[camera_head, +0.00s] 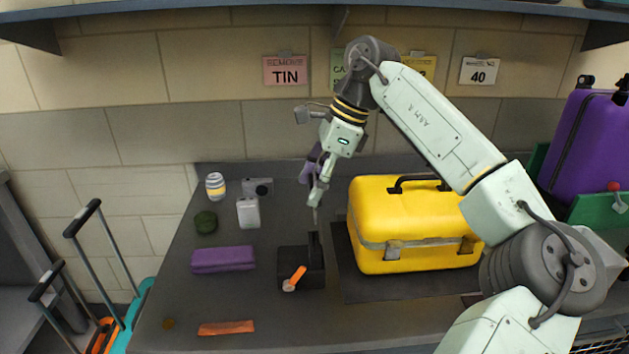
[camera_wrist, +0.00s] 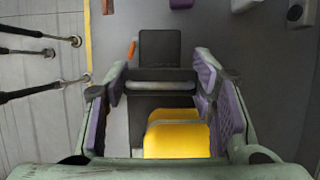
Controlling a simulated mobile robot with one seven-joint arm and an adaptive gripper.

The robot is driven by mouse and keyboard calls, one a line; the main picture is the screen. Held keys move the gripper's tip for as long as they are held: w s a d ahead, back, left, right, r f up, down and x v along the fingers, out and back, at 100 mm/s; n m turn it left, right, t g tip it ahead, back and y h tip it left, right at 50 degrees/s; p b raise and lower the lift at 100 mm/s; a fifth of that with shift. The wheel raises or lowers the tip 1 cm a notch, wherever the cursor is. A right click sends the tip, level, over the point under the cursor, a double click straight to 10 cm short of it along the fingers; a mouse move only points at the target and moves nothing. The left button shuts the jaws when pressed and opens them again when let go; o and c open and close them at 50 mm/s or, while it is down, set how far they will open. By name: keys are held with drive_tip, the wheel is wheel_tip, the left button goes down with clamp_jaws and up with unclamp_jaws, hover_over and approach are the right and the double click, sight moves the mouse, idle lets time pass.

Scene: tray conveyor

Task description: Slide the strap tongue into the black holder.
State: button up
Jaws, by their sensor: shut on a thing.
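My gripper (camera_head: 317,192) points down above the black holder (camera_head: 289,262), left of the yellow case. Its jaws are shut on the dark strap tongue (camera_head: 315,222), a thin strip hanging roughly upright. In the wrist view my gripper (camera_wrist: 160,88) has the tongue (camera_wrist: 160,75) spanning between its purple-padded fingers. The holder (camera_wrist: 160,43) shows just beyond it there. The tongue's lower end overlaps the holder's back right part in the head view. I cannot tell whether it is inside or only above. An orange tag (camera_head: 299,273) with a pale end is at the holder's front.
The yellow case (camera_head: 415,225) stands close on the right on a dark mat (camera_head: 365,291). A purple pouch (camera_head: 223,259) lies left. A white box (camera_head: 248,213), camera (camera_head: 258,187), striped can (camera_head: 215,186) and green ball (camera_head: 206,221) stand behind. An orange strip (camera_head: 226,328) lies near the front.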

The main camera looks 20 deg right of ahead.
drive_tip(key=shift+f+b, duration=1.75)
drive_tip(key=shift+f, duration=1.15)
drive_tip(key=shift+f+b, duration=1.55)
drive_tip(key=shift+f, duration=1)
drive_tip(key=o, duration=1.3)
drive_tip(key=shift+c, duration=0.2)
drive_tip(key=shift+r, duration=0.1)
drive_tip(key=v, duration=1.2)
drive_tip(key=shift+s, duration=0.15)
